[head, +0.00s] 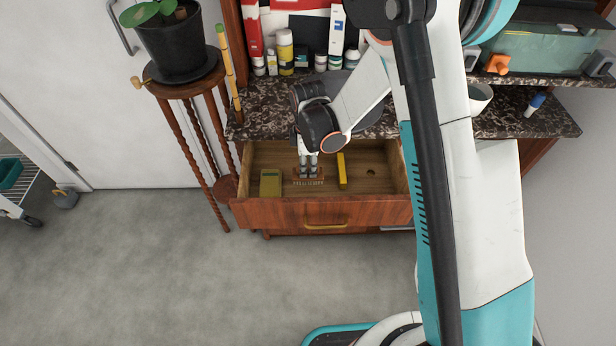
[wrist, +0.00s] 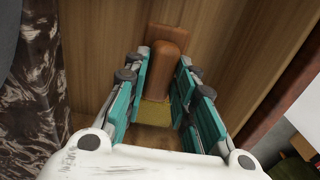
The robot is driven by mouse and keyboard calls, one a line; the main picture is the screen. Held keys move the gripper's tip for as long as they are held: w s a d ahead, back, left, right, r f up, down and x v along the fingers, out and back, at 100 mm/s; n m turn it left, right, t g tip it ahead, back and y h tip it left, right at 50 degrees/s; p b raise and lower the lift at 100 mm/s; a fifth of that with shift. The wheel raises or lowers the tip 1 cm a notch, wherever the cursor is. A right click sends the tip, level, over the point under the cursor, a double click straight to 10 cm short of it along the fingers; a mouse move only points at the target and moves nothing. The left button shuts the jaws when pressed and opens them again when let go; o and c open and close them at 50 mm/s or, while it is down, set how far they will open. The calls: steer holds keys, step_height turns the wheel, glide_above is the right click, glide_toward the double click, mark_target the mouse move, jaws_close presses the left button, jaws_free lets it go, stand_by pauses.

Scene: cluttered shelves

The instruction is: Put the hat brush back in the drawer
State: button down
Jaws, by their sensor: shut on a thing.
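The hat brush is a brown wooden piece with pale bristles (head: 308,182), seen in the head view at my gripper's tips. In the wrist view the brown brush (wrist: 170,62) lies between the teal-padded fingers. My gripper (head: 308,172) points down inside the open drawer (head: 285,211) and is shut on the brush. The drawer is wooden with a brass handle, pulled out below the dark stone top. I cannot tell whether the brush touches the drawer floor. The fingers hide part of it.
In the drawer, a yellow-green box (head: 270,184) lies left of the brush and a yellow bar (head: 341,172) lies right. A small round dark thing (head: 371,173) is farther right. A plant stand (head: 187,88) stands left of the drawer. Bottles crowd the shelf above.

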mark_target(308, 175)
steer(key=shift+f+b, duration=0.65)
steer(key=shift+f, duration=1.65)
steer(key=shift+f, duration=0.2)
steer(key=c, duration=1.3)
jaws_free()
steer(key=shift+r, duration=0.1)
